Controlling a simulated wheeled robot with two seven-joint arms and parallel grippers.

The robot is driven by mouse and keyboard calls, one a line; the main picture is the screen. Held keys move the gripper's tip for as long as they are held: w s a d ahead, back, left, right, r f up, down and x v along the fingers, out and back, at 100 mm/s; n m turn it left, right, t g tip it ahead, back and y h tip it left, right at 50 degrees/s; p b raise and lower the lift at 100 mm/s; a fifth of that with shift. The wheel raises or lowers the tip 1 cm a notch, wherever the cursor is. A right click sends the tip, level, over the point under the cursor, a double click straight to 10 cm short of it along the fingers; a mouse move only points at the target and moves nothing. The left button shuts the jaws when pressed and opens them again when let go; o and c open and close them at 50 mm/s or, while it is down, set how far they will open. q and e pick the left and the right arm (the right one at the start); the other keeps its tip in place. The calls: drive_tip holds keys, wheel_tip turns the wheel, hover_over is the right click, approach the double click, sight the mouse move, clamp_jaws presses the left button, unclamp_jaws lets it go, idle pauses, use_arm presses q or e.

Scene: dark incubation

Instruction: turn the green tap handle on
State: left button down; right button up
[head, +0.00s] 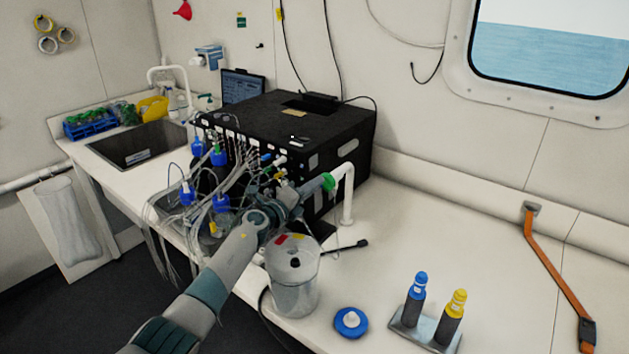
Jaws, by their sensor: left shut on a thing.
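A white tap pipe (348,200) rises from the bench in front of the black box and bends left at its top. The green tap handle (328,181) is at the left end of this bend. My left arm reaches in from the bottom left, and my left gripper (318,185) is at the green handle, shut on it. The fingers hide part of the handle, and its exact angle is hard to tell. My right gripper is not in view.
A clear lidded vessel (293,285) stands below my left forearm. A blue cap (351,322) and a rack (418,326) with two bottles are to its right. Tubing and blue-capped bottles (220,203) crowd the left side of the black box (320,130).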

use_arm(q)
drive_tip(key=shift+f+n, duration=0.15)
drive_tip(key=shift+n, duration=0.35)
drive_tip(key=c, duration=1.8)
unclamp_jaws()
drive_tip(key=shift+a, duration=0.15)
drive_tip(key=shift+p+v, duration=2.45)
drive_tip(key=shift+v, duration=6.2)
